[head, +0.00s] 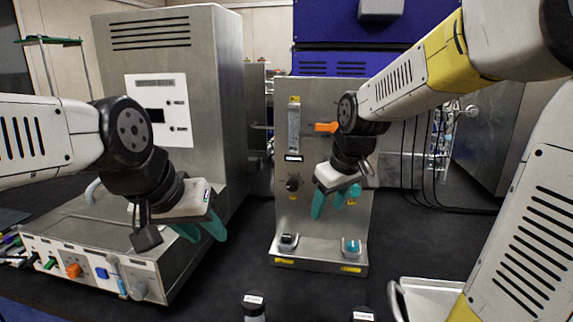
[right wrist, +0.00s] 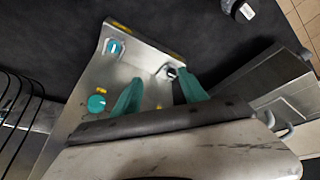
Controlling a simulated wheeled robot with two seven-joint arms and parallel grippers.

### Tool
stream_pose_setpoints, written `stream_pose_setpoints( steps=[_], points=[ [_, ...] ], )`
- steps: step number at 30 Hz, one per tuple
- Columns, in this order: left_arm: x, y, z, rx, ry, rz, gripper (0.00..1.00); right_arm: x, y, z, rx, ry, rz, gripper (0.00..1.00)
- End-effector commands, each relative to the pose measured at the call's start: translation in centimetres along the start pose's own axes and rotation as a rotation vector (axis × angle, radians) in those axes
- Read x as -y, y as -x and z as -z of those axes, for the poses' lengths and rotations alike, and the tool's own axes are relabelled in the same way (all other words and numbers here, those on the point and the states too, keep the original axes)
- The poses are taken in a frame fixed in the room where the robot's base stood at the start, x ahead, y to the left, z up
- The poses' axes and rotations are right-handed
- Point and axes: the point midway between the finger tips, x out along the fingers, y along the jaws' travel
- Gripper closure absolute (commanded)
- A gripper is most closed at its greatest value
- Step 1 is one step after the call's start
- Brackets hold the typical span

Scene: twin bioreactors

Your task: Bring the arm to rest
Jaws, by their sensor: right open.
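My right arm comes in from the right in the head view. Its gripper (head: 328,205) hangs in front of the steel panel unit (head: 322,115), with its teal fingers apart and nothing between them. In the right wrist view the same two fingers (right wrist: 160,92) stand apart over the panel unit (right wrist: 140,65); whether they touch it cannot be told. My left arm comes in from the left. Its gripper (head: 203,230) hangs beside the large steel cabinet (head: 175,65), its teal fingers apart and seemingly empty.
A low instrument box (head: 90,255) with coloured knobs stands under my left arm. The panel unit has an orange lever (head: 326,127) and a black knob (head: 293,183). Dark-capped vials (head: 254,305) and a metal tray (head: 428,295) are at the front. Bare dark bench (head: 225,275) lies between.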

Motion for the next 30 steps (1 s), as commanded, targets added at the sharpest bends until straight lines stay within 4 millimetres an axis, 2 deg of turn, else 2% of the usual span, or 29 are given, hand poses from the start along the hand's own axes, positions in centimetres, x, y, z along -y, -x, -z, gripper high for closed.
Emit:
stream_pose_setpoints(
  steps=[1, 6, 10, 15, 20, 30],
  points=[
    [0.0, 0.0, 0.0, 0.0, 0.0, 0.0, 0.64, 0.3, 1.8, -1.3, -0.018, -0.048, -0.021, 0.5],
    [0.0, 0.0, 0.0, 0.0, 0.0, 0.0, 0.64, 1.5, 5.9, -5.9, -0.076, -0.233, -0.051, 0.5],
    [0.0, 0.0, 0.0, 0.0, 0.0, 0.0, 0.64, 2.7, 7.9, -9.1, -0.127, -0.365, -0.044, 0.5],
    [0.0, 0.0, 0.0, 0.0, 0.0, 0.0, 0.64, 3.9, 9.0, -11.9, -0.173, -0.48, -0.02, 0.5],
    [0.0, 0.0, 0.0, 0.0, 0.0, 0.0, 0.64, 4.3, 9.2, -12.8, -0.188, -0.521, -0.008, 0.5],
    [0.0, 0.0, 0.0, 0.0, 0.0, 0.0, 0.64, 4.3, 9.2, -12.8, -0.189, -0.523, -0.008, 0.5]
  ],
)
